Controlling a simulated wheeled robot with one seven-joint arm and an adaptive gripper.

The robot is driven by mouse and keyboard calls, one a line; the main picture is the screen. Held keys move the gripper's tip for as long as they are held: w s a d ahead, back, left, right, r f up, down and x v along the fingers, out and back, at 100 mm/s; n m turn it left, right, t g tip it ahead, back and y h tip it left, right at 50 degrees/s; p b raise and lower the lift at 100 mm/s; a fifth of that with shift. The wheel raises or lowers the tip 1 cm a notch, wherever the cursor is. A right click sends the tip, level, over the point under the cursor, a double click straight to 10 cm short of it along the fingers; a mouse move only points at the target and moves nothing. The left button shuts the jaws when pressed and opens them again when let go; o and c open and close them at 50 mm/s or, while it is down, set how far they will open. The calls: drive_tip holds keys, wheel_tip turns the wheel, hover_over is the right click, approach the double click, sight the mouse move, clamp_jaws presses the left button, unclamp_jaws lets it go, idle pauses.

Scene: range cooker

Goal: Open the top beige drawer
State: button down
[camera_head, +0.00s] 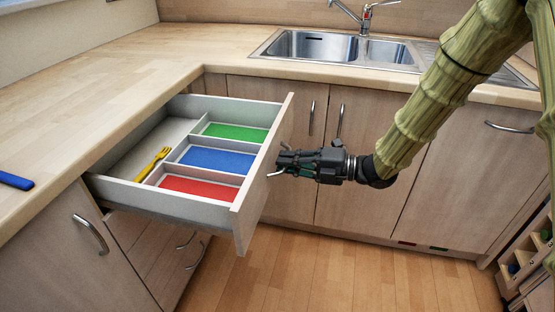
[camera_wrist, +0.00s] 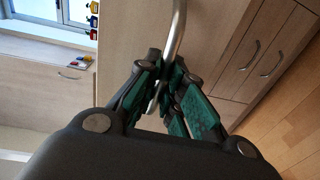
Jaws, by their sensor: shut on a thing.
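The top beige drawer (camera_head: 262,182) is pulled well out from under the worktop. Inside it are green, blue and red compartments and a yellow fork (camera_head: 153,163) lying in the long grey section. My gripper (camera_head: 284,163) is at the outer face of the drawer front, shut on the metal handle. In the wrist view the handle (camera_wrist: 178,40) runs down between the green-padded fingers of my gripper (camera_wrist: 166,88). Part of the handle is hidden by the fingers.
The wooden worktop (camera_head: 90,85) carries a blue-handled item (camera_head: 15,180) at the left edge. A sink (camera_head: 330,46) is at the back. Closed lower drawers (camera_head: 185,255) and cupboard doors (camera_head: 350,150) surround the open drawer. The wooden floor (camera_head: 330,270) in front is clear.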

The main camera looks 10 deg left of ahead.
drive_tip(key=shift+s+d, duration=0.15)
drive_tip(key=shift+d, duration=0.25)
drive_tip(key=c, duration=1.5)
unclamp_jaws()
drive_tip(key=shift+d, duration=0.1)
drive_tip(key=d, duration=0.4)
drive_tip(key=s+d, duration=0.1)
drive_tip(key=d, duration=0.6)
drive_tip(key=shift+s+d+r, duration=0.35)
drive_tip(key=shift+r, duration=0.05)
